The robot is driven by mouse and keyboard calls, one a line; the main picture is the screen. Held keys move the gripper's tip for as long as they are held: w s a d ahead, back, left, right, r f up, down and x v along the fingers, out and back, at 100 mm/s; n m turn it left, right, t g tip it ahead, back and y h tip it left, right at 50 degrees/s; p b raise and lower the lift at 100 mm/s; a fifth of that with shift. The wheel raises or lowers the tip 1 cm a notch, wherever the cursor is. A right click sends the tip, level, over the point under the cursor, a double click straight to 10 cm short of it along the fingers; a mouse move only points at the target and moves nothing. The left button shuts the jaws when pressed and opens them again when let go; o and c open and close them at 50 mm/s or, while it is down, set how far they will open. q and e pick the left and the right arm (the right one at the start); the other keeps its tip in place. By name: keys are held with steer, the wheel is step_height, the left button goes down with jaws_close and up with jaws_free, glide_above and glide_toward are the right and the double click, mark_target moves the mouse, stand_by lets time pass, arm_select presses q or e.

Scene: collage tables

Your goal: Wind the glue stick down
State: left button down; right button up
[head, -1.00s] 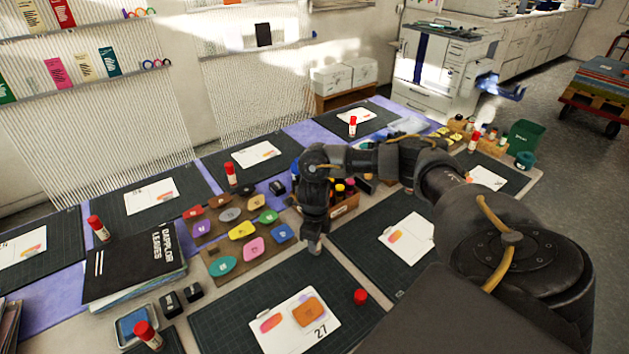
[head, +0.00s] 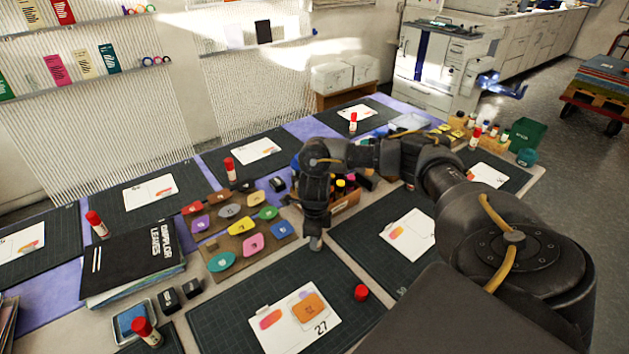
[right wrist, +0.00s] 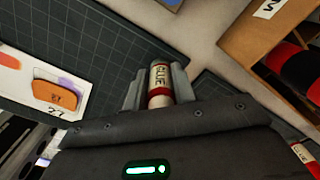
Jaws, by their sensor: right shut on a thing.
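My right gripper (head: 316,241) points down over the far edge of the near cutting mat (head: 225,315). In the right wrist view my right gripper (right wrist: 157,78) is shut on a glue stick (right wrist: 160,83), which has a cream label reading GLUE and a red band. Its far end lies between the fingers, and I cannot tell how far the glue sticks out. A red cap (head: 361,293) lies loose on the near mat, right of the card marked 27 (head: 283,340). My left gripper is not in view.
Colored pads (head: 221,261) lie on boards left of the gripper, and a wooden box of bottles (head: 345,201) stands behind it. The near mat is clear around the cap.

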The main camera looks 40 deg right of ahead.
stand_by(0.3)
steer(key=o, duration=1.5)
steer(key=shift+r, duration=0.15)
steer(key=shift+r+p, duration=3.7)
steer(key=shift+f, duration=0.1)
